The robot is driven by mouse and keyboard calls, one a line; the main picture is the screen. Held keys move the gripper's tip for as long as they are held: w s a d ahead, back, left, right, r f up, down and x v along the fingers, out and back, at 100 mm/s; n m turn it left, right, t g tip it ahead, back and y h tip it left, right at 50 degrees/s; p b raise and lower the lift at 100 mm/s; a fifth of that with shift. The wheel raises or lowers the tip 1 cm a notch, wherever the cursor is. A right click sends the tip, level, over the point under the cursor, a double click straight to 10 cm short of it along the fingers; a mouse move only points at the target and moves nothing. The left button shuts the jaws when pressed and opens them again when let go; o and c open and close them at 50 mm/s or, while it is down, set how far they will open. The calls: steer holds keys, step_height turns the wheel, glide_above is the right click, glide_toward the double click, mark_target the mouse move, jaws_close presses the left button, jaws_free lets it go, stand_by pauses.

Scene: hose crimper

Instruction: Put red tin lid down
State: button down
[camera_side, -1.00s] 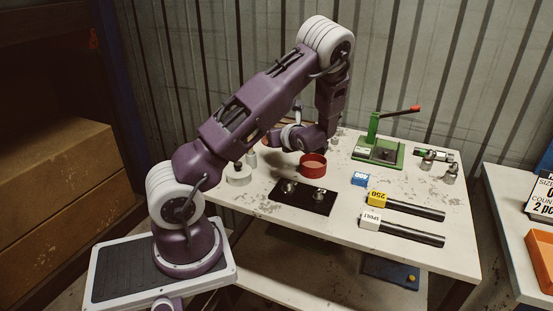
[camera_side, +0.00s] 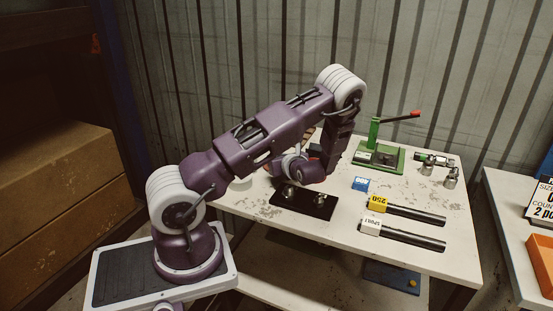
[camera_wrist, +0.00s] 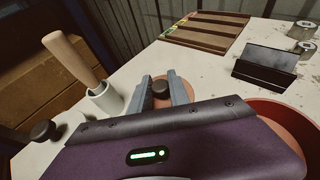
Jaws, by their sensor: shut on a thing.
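My gripper (camera_wrist: 162,90) is shut on the dark knob (camera_wrist: 160,88) of the red tin lid. The lid (camera_wrist: 184,84) shows as a reddish-pink disc behind and under the fingers in the wrist view, partly hidden by them. Whether it touches the table I cannot tell. The open red tin (camera_wrist: 292,108) is at the lower right of that view, apart from the lid and partly cut off by my gripper's body. In the side view my arm hides the lid and most or all of the tin.
A wooden-handled tool (camera_wrist: 72,58) stands in a white cup (camera_wrist: 104,98) left of the lid. A black plate with fittings (camera_side: 303,201) lies in front of my gripper. A green crimper (camera_side: 379,155), blue block (camera_side: 360,184) and hoses (camera_side: 408,211) are to the right.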

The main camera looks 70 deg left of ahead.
steer(key=c, duration=1.2)
jaws_free()
steer(key=shift+s+d+f, duration=0.1)
steer(key=shift+d+f, duration=0.1)
steer(key=shift+f, duration=0.45)
steer(key=shift+c, duration=0.2)
steer(key=shift+r, duration=0.25)
steer(key=v, duration=0.6)
steer(key=r+v, duration=0.1)
steer(key=v, duration=0.5)
steer(key=shift+a+r, duration=0.15)
steer(key=shift+a, duration=0.1)
steer(key=s+d+r+n+t+h, duration=0.2)
steer(key=s+d+r+n+h, duration=0.2)
steer(key=d, duration=0.5)
steer(key=s+d+r+n+t+h, duration=0.1)
steer(key=s+d+r+n+h, duration=0.4)
steer(key=d+r+n, duration=0.3)
steer(key=s+d+r+n+t+h, duration=0.2)
steer(key=s+d+r+n+h, duration=0.2)
steer(key=d, duration=0.6)
steer(key=shift+s+d+r+n+t+h, duration=0.3)
steer(key=shift+s+d+r+n+h, duration=0.1)
steer(key=shift+s+r+n, duration=0.6)
